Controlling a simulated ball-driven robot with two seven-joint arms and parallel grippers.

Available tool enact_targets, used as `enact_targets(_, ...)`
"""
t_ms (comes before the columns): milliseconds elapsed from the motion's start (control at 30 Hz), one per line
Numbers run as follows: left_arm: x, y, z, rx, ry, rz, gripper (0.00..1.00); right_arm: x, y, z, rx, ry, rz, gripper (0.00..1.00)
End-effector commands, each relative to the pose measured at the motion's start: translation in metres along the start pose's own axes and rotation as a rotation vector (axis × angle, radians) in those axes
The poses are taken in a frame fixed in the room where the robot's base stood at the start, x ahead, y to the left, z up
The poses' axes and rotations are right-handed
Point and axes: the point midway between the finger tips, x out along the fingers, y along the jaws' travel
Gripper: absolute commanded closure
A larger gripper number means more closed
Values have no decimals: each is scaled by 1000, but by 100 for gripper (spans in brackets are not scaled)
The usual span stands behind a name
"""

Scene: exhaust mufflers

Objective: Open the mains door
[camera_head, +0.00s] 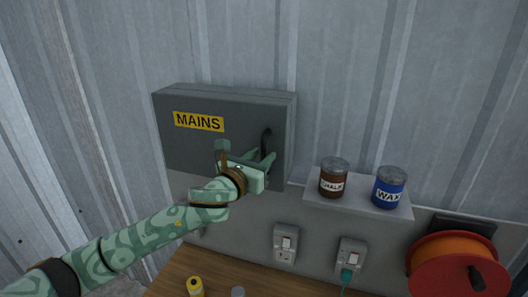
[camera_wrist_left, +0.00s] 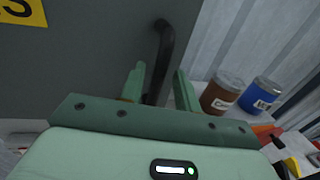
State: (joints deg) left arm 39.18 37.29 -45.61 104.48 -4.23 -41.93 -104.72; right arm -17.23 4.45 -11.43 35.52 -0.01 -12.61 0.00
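The grey mains box (camera_head: 232,103) is mounted on the corrugated wall, with a yellow MAINS label (camera_head: 198,121) on its door. The door looks closed. A black curved handle (camera_head: 266,142) stands near the door's right edge. My left gripper (camera_head: 268,162) is at the lower part of the handle, partly hiding it. In the left wrist view the handle (camera_wrist_left: 163,50) runs down between the two green fingers (camera_wrist_left: 156,88), with gaps showing beside it, so the fingers are open around or just in front of its lower end. My right gripper is not in view.
A small shelf (camera_head: 346,204) right of the box holds a brown CHALK tin (camera_head: 334,177) and a blue WAX tin (camera_head: 389,187). Sockets (camera_head: 286,244) and an orange-red reel (camera_head: 455,264) are below. A wooden bench (camera_head: 260,280) has a yellow-topped item (camera_head: 195,286).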

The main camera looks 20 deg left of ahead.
Motion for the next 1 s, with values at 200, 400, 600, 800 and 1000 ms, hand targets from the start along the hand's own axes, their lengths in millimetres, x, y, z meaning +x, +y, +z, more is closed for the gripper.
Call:
enact_targets(200, 18, 0, 0, 0, 1, 1, 68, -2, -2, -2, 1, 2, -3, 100)
enact_targets(400, 20, 0, -1, 0, 0, 1, 68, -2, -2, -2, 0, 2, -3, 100)
enact_targets(600, 20, 0, -1, 0, 1, 1, 100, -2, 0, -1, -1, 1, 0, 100)
enact_targets(800, 19, 0, -1, 0, 1, -2, 100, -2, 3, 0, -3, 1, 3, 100)
enact_targets(1000, 12, 1, 0, 1, 1, -42, 100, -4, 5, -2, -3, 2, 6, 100)
